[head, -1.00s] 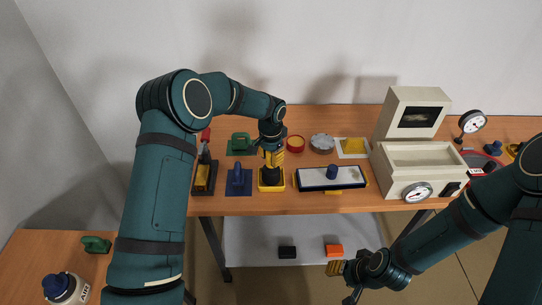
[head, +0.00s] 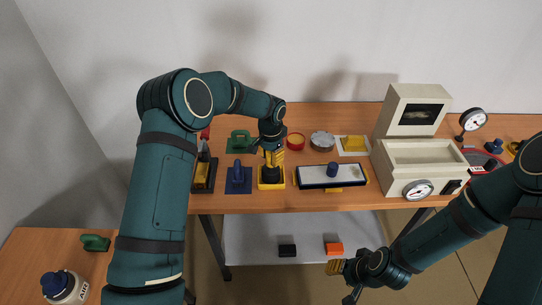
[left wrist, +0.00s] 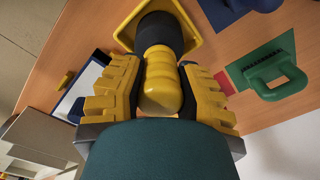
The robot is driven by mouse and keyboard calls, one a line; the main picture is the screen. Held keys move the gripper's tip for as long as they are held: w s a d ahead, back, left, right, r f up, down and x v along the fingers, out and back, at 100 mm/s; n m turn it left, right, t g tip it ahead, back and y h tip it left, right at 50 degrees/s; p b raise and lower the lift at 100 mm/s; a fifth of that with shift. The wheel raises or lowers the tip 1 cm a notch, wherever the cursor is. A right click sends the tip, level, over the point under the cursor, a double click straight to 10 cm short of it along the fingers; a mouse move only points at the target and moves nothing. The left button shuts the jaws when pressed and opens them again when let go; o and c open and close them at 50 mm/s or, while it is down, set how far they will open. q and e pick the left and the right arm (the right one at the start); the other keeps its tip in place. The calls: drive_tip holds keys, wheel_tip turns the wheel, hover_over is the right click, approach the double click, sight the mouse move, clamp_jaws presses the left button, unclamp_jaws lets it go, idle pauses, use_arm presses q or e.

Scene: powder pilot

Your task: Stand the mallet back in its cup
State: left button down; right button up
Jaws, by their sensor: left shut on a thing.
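The mallet has a yellow handle and a black head. In the head view its black head (head: 271,174) is at the yellow cup (head: 271,186), below my left gripper (head: 272,158). In the left wrist view the handle (left wrist: 160,82) stands between the two yellow fingers of my left gripper (left wrist: 158,95), which is shut on it. The black head (left wrist: 158,32) lies within the cup's square yellow rim (left wrist: 196,40). I cannot tell whether it rests on the cup's bottom. My right gripper (head: 336,269) is low in front of the table, its finger opening unclear.
A blue block on a mat (head: 238,180) stands just left of the cup, with a trowel holder (head: 203,176) beyond. A white tray (head: 312,182) is close on the right. A cream box (head: 393,176) is farther right.

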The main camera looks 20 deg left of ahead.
use_arm(q)
drive_tip(key=shift+f, duration=0.15)
drive_tip(key=shift+c, duration=0.5)
unclamp_jaws()
idle(0.4)
